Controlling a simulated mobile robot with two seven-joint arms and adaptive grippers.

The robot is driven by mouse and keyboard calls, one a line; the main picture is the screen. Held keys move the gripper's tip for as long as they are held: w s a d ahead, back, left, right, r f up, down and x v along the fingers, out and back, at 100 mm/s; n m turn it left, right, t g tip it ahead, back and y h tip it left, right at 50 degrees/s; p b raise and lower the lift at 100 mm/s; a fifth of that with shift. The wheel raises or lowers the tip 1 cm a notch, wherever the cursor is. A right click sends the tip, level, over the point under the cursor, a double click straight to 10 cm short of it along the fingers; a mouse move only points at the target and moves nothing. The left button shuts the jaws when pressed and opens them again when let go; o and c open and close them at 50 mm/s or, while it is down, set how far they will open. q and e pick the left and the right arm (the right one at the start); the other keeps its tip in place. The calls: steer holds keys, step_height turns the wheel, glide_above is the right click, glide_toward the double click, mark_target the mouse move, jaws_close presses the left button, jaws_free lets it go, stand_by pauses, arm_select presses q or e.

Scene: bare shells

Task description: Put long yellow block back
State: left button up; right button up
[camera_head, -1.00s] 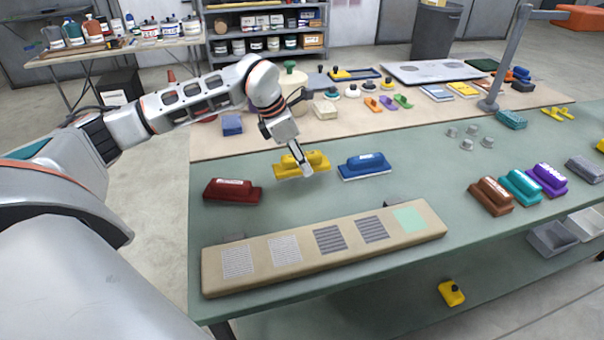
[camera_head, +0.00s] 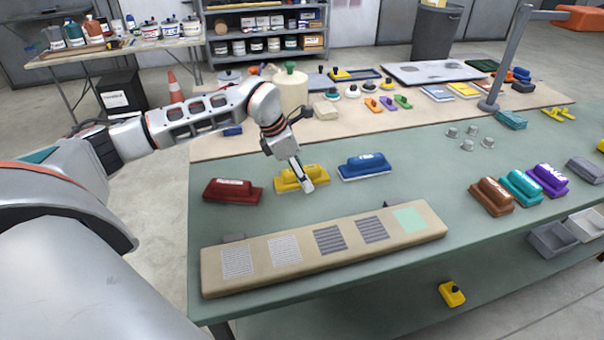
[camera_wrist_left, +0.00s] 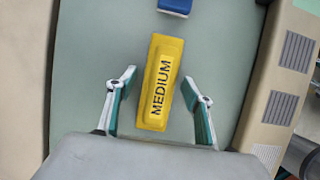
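The long yellow block (camera_head: 290,183) lies flat on the green table between a dark red block (camera_head: 232,190) and a blue block (camera_head: 364,166). In the left wrist view the yellow block (camera_wrist_left: 160,85) shows the word "MEDIUM" on top. My left gripper (camera_head: 307,187) is at the yellow block, partly covering its right end in the head view. In the left wrist view its fingers (camera_wrist_left: 158,85) are spread on either side of the block, with a visible gap on each side. The gripper holds nothing. My right gripper is not in view.
A long beige board (camera_head: 285,275) with several grey and green patches lies along the front edge. Brown (camera_head: 491,197), teal (camera_head: 520,187) and purple (camera_head: 547,180) blocks stand at the right.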

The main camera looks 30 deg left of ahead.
arm_select(q)
steer(key=shift+a+r, duration=0.2)
steer(key=shift+r, duration=0.4)
steer(key=v, duration=1.1)
steer(key=shift+d+p, duration=0.1)
steer(key=shift+p, duration=0.2)
steer(key=shift+s, duration=0.15)
